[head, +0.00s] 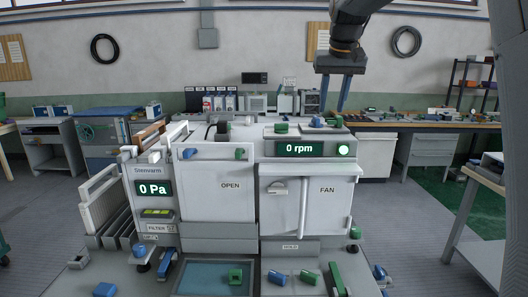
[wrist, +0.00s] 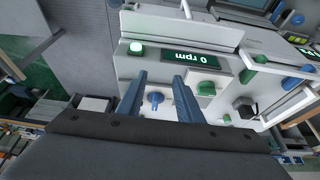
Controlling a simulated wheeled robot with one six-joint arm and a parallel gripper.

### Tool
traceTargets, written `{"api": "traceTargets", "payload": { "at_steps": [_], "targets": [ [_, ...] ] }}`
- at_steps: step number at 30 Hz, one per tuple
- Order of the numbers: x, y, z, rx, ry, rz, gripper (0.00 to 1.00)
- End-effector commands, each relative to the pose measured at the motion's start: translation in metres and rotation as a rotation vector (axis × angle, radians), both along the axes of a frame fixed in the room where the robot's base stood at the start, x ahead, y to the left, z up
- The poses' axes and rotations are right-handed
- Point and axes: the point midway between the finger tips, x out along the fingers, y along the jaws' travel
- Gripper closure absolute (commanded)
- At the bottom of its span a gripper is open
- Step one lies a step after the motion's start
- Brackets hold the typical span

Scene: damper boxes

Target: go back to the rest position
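My gripper (head: 332,108) hangs from above in the upper right of the head view, above and behind the fan side of the machine (head: 219,215). Its two blue fingers point down and stand apart, with nothing visible between them in the head view. In the wrist view my gripper (wrist: 159,80) is also open. A blue knob (wrist: 155,98) on the machine top shows through the gap, below the fingers. The fan display (head: 299,148) reads 0 rpm, with a lit round light (head: 343,149) beside it. The pressure display (head: 153,188) reads 0 Pa.
The machine has white doors marked OPEN (head: 222,197) and FAN (head: 318,205), both apparently shut. Green and blue handles sit on its top and front ledge. A workbench (head: 420,124) with loose parts stands behind at right. Grey floor (head: 400,215) is clear to the right.

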Motion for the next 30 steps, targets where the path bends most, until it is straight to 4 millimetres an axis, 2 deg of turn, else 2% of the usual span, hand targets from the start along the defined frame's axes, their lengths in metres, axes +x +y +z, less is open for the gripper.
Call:
{"api": "traceTargets", "payload": {
  "at_steps": [11,17,20,23,26,30],
  "targets": [
    [-0.025,0.007,-0.052,0.001,0.038,0.013,0.67],
    [-0.053,0.005,-0.098,0.001,0.071,0.013,0.67],
    [-0.075,0.005,-0.129,0.001,0.093,0.014,0.67],
    [-0.108,0.004,-0.169,0.002,0.123,0.014,0.67],
    [-0.153,0.004,-0.215,0.002,0.159,0.016,0.67],
    [-0.225,0.003,-0.274,0.004,0.206,0.017,0.67]
  ]
}}
